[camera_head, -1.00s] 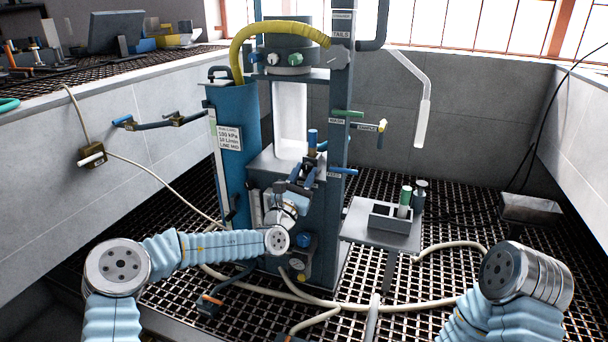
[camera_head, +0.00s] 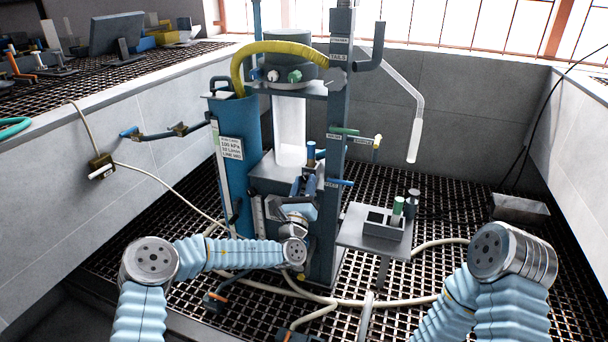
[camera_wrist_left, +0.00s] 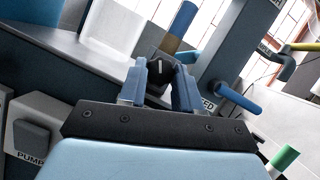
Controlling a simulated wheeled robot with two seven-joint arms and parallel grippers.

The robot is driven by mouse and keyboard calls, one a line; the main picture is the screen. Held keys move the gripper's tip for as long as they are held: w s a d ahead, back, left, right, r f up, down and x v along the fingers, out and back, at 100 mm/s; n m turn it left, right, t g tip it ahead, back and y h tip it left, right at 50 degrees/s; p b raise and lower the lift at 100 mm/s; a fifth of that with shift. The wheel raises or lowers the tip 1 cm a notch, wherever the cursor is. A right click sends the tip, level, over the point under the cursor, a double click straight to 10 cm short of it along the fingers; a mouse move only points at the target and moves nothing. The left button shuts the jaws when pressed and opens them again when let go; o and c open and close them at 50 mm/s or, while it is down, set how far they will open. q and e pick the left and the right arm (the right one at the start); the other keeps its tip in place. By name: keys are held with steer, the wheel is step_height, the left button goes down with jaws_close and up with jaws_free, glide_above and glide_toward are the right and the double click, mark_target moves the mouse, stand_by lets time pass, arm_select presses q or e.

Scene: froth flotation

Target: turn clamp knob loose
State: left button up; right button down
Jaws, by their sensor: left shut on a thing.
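The clamp knob (camera_wrist_left: 160,68) is dark with a pale mark on its face, between the fingertips in the left wrist view. My left gripper (camera_wrist_left: 160,85) is shut on it, one blue finger on each side. In the head view my left gripper (camera_head: 304,187) is at the front of the flotation machine (camera_head: 322,225), below a blue-topped post (camera_head: 311,150); the knob is hidden there by the gripper and wrist. My right arm (camera_head: 500,260) comes in at the lower right, but its gripper is out of view.
A small side table (camera_head: 360,238) with a grey tray (camera_head: 386,228) and bottles stands right of the machine. A blue tank (camera_head: 236,150) stands left of it. Cream hoses (camera_head: 350,302) run over the grating. A blue handle (camera_wrist_left: 238,98) sticks out right of my gripper.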

arm_select(q)
steer(key=shift+d+n+y+p, duration=0.1)
steer(key=shift+n+y+p, duration=0.35)
steer(key=shift+n, duration=0.25)
steer(key=o, duration=1)
steer(key=shift+o, duration=0.2)
steer(key=v, duration=1.4)
steer(key=shift+b, duration=0.3)
steer(key=shift+h, duration=0.25)
